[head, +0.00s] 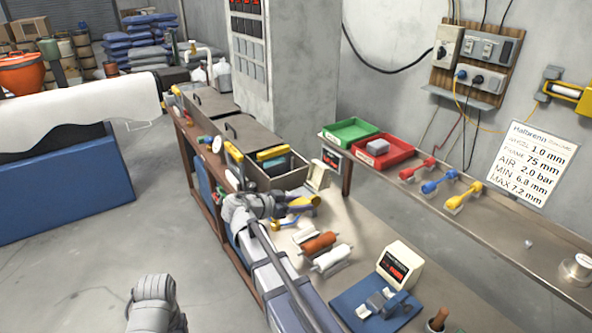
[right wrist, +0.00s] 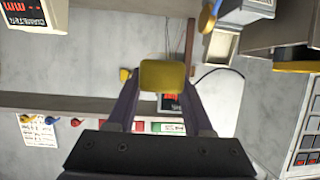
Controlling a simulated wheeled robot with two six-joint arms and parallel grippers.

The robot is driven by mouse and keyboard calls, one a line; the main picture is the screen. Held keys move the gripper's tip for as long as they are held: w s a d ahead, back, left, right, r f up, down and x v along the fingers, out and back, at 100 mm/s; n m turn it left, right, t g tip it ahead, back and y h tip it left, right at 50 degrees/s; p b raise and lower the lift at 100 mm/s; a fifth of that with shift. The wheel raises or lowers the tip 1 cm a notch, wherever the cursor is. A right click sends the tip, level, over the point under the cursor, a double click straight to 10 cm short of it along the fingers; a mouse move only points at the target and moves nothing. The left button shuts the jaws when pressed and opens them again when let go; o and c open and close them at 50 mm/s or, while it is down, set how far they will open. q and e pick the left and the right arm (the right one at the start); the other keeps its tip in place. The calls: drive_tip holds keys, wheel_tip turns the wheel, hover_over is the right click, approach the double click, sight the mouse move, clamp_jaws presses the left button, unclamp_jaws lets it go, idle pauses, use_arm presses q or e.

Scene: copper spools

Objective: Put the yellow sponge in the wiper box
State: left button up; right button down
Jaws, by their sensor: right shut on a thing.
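My right gripper (head: 292,204) is shut on the yellow sponge (head: 304,202), above the bench beside the open box. In the right wrist view the yellow sponge (right wrist: 162,76) sits between the two fingertips of my right gripper (right wrist: 162,90). The sponge is outside this box. Its floor is mostly hidden. My left gripper is out of view.
Two lidded boxes (head: 250,137) stand in line behind the open box. Red-brown and white rollers (head: 319,243) lie in front of the gripper. A display unit (head: 399,264) is nearer. Green (head: 350,130) and red (head: 383,150) trays sit on the side shelf.

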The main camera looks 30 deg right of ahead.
sight(301, 194)
drive_tip(key=w+d+f+n+t+y+b, duration=0.2)
drive_tip(key=w+d+n+t, duration=0.3)
drive_tip(key=w, duration=0.5)
drive_tip(key=w+d+f+n+t+y+b, duration=0.2)
drive_tip(key=w+d+n+t, duration=0.15)
drive_tip(key=w+d, duration=0.5)
drive_tip(key=f+b, duration=0.2)
drive_tip(key=w+a+f+b, duration=0.1)
drive_tip(key=f+b, duration=0.4)
drive_tip(key=shift+w+a+f, duration=0.1)
drive_tip(key=shift+w+a, duration=0.05)
drive_tip(key=shift+a, duration=0.15)
drive_tip(key=shift+f, duration=0.1)
